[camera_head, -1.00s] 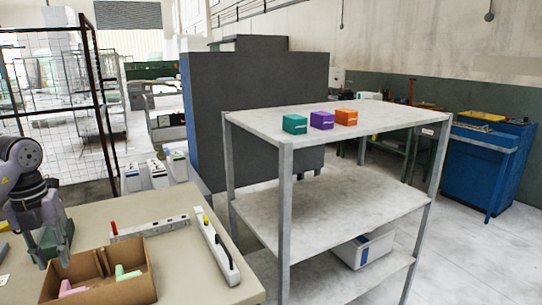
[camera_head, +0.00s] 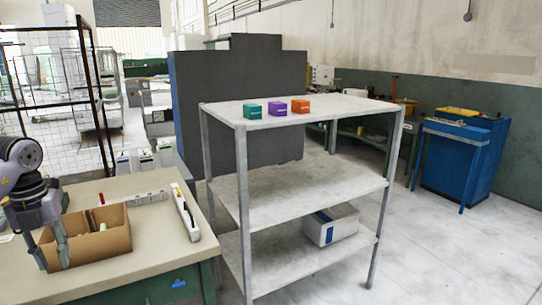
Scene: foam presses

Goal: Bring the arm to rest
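My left arm comes in from the left edge. Its dark gripper (camera_head: 51,256) points down at an open brown cardboard box (camera_head: 107,245) on the beige table (camera_head: 125,262). Its two fingers stand apart, with part of the box showing between and behind them. I cannot tell whether they touch the box, and I see nothing held. A small pale green item shows inside the box. My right gripper is out of view.
Power strips (camera_head: 186,212) lie on the table. A grey shelf rack (camera_head: 350,107) to the right bears a green box (camera_head: 252,110), a purple box (camera_head: 278,109) and an orange box (camera_head: 300,106). A white carton (camera_head: 330,225) sits on its lowest shelf. Open floor lies right of it.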

